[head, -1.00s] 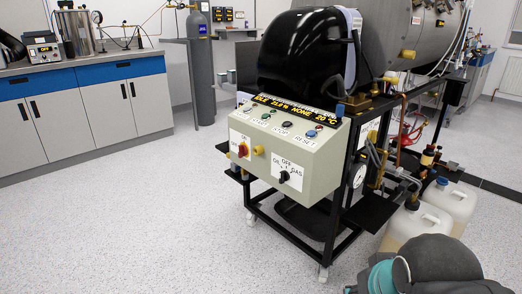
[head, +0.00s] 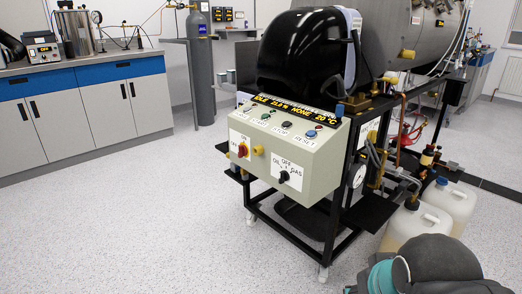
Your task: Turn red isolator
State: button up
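The red isolator (head: 242,150) is a small red rotary handle on a white and yellow plate at the left of the beige control box's front face (head: 319,172). ON is marked above it and OFF to its left. The handle looks roughly upright, but it is too small to tell its exact setting. A black selector knob (head: 284,176) marked OIL, OFF and GAS sits lower right of it. My gripper is not in view; only a grey and teal part of my arm shows at the bottom right, well away from the box.
The box sits on a black wheeled frame (head: 286,240) under a black burner cover (head: 305,55). White canisters (head: 452,203) stand at the right, near my arm. A gas cylinder (head: 201,75) and cabinets (head: 95,113) are behind. The floor (head: 130,225) at front left is clear.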

aim_at(243, 151)
jog(key=u, duration=2.1)
jog(key=i, duration=2.45)
jog(key=z, duration=3.6)
